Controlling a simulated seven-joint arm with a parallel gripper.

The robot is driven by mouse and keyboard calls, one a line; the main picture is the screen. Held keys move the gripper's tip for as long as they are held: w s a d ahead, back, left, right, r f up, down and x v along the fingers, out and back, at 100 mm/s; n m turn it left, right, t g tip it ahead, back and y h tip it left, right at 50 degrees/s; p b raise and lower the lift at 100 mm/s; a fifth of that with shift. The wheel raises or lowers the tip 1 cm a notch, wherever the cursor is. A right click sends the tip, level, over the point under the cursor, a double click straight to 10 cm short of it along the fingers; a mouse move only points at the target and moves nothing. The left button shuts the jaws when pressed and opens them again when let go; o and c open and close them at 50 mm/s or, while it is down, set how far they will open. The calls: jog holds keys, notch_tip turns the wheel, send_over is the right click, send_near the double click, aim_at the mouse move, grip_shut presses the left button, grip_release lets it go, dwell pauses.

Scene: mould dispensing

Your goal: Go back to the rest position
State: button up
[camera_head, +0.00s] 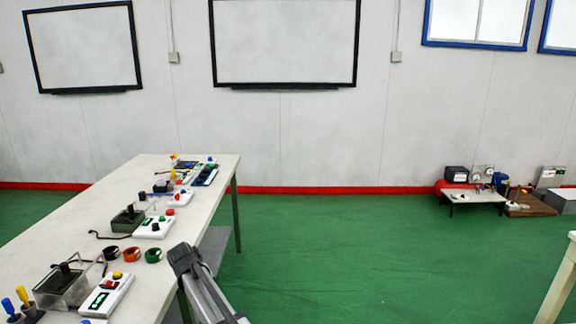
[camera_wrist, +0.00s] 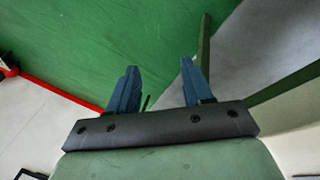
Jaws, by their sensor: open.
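My gripper (camera_wrist: 157,82) shows in the wrist view with two blue fingers standing apart and nothing between them. Green floor lies behind the fingers. In the head view, part of my arm shows at the bottom centre beside the right edge of the white workbench (camera_head: 60,222); I cannot make out the fingers there.
The workbench carries several devices, including a white box with a red button (camera_head: 153,227), a grey container (camera_head: 62,288) and coloured rings, among them a green one (camera_head: 153,255). Green floor (camera_head: 340,240) is clear to the right. A low table (camera_head: 472,196) stands far right.

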jog(key=s+d+f+m+g, duration=0.1)
jog(key=s+d+f+g, duration=0.1)
jog(key=s+d+f, duration=0.5)
jog(key=s+d+f+m+g, duration=0.1)
jog(key=s+d+f, duration=0.1)
jog(key=d+f, duration=1)
jog(key=s+d+f+m+g, duration=0.1)
jog(key=s+d+f+g, duration=0.1)
jog(key=s+d+f, duration=0.5)
jog(key=s+d+f+m+g, duration=0.2)
jog(key=s+d+f, duration=0.9)
jog(key=s+d, duration=0.25)
jog(key=s+d+f+m+g+y, duration=0.1)
jog(key=s+d, duration=0.1)
jog(key=s, duration=0.7)
jog(key=s+d+f+m+g, duration=0.1)
jog(key=s+d+g, duration=0.1)
jog(key=s, duration=0.7)
jog(key=shift+d+f+y, duration=0.2)
jog(key=shift+d+y, duration=0.2)
jog(key=shift+d, duration=0.05)
